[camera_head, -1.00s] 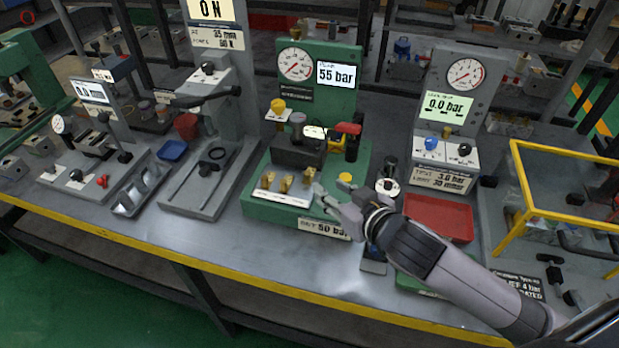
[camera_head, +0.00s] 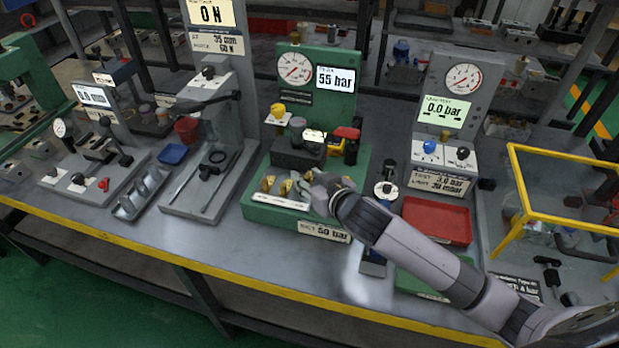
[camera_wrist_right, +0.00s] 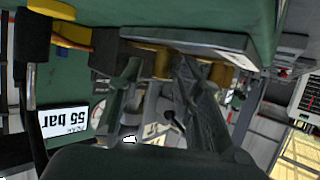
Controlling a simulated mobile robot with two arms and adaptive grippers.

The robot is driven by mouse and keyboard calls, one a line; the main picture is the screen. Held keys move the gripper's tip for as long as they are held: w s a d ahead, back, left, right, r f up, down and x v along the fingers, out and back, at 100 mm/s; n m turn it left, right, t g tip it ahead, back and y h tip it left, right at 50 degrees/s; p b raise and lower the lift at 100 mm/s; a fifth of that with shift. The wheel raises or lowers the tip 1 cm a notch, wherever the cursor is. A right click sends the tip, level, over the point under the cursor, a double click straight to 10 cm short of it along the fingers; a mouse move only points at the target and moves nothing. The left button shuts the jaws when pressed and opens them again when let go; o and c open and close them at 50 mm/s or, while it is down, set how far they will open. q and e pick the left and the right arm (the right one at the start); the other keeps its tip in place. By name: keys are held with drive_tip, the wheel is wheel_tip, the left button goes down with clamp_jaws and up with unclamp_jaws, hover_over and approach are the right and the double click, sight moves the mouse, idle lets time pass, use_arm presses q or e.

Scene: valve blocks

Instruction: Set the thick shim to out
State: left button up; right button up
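Several small brass pieces stand in a row on the white-fronted ledge of the green 55 bar station; a left one (camera_head: 267,184) and a middle one (camera_head: 285,187) show clearly. I cannot tell which is the thick shim. My right gripper (camera_head: 306,184) is at the right end of this row and covers what stands there. In the right wrist view, which looks upside down, the right gripper's two dark fingers (camera_wrist_right: 158,95) are apart, with a brass piece (camera_wrist_right: 150,57) beyond the gap. Contact is not clear. My left gripper is not in view.
A dark block (camera_head: 297,155) with a red-handled part (camera_head: 346,133) stands behind the row. A gauge and a 55 bar display (camera_head: 336,78) rise at the back. A red tray (camera_head: 437,220) and a yellow-framed box (camera_head: 560,190) are to the right.

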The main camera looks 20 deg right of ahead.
clamp_jaws()
idle(0.6)
